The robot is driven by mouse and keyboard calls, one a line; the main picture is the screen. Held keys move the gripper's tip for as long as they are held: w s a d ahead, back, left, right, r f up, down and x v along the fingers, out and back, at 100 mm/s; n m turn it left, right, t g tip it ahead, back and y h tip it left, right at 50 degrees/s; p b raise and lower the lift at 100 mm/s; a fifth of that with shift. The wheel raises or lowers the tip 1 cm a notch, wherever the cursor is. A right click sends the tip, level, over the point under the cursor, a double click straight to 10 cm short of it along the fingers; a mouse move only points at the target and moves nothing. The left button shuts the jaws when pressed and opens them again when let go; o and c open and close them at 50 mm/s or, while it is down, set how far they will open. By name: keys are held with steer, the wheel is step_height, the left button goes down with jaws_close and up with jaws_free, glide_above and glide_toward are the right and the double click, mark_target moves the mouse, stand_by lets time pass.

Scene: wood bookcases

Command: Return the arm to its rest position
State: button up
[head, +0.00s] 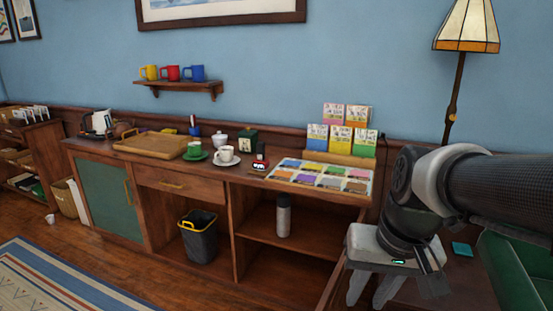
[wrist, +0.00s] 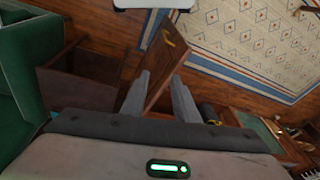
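My gripper (head: 372,290) hangs at the lower right of the head view, in front of the right end of the wooden sideboard. Its two grey fingers point down and stand apart, with nothing between them. My arm comes in from the right edge of the head view.
The sideboard (head: 205,184) carries a tray (head: 150,147), cups and a tea-packet display (head: 320,182). A floor lamp (head: 452,110) and a green armchair (head: 515,270) stand right. A patterned rug (head: 50,280) lies left. A bin (head: 198,240) and a flask (head: 283,215) sit in open compartments.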

steer(key=s+r+n+t+h, duration=0.1)
steer(key=s+r+t, duration=0.2)
steer(key=s+r, duration=0.15)
step_height(320, 180, up, 24)
steer(key=p, duration=2.4)
steer(key=shift+s+a+f, duration=0.15)
steer(key=shift+s+a, duration=0.15)
steer(key=shift+s, duration=0.05)
